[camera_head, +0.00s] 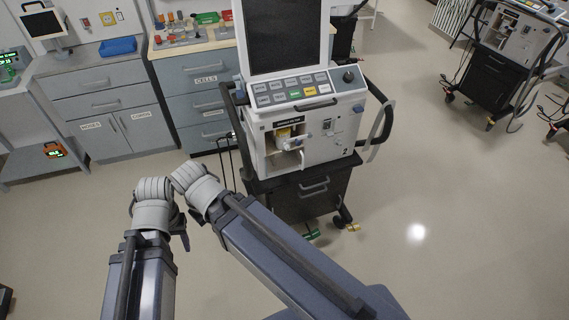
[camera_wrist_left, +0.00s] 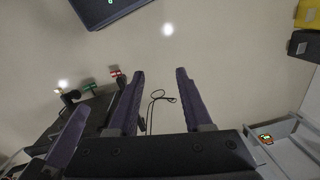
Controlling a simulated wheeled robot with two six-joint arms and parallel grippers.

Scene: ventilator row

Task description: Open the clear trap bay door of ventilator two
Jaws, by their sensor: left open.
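Ventilator two (camera_head: 345,135), marked with a 2, stands upright in the middle of the head view, with its screen and button panel facing me. Its trap bay (camera_head: 291,142) is the recess at the left of its front, with yellow and white parts visible inside. The clear door is too small and transparent to tell its position. My left gripper (camera_head: 181,232) is low and left of the ventilator, apart from it and mostly hidden by my arm. In the left wrist view its fingers (camera_wrist_left: 160,72) are apart and empty. Another dark finger shows beside them; my right gripper is otherwise hidden.
Grey cabinets (camera_head: 115,110) and a drawer unit (camera_head: 198,95) with supplies on top stand left and behind. Dark handles flank the ventilator, and a pale hose hangs at its right. Another ventilator (camera_head: 500,60) is at far right. The floor (camera_head: 450,220) at right is clear.

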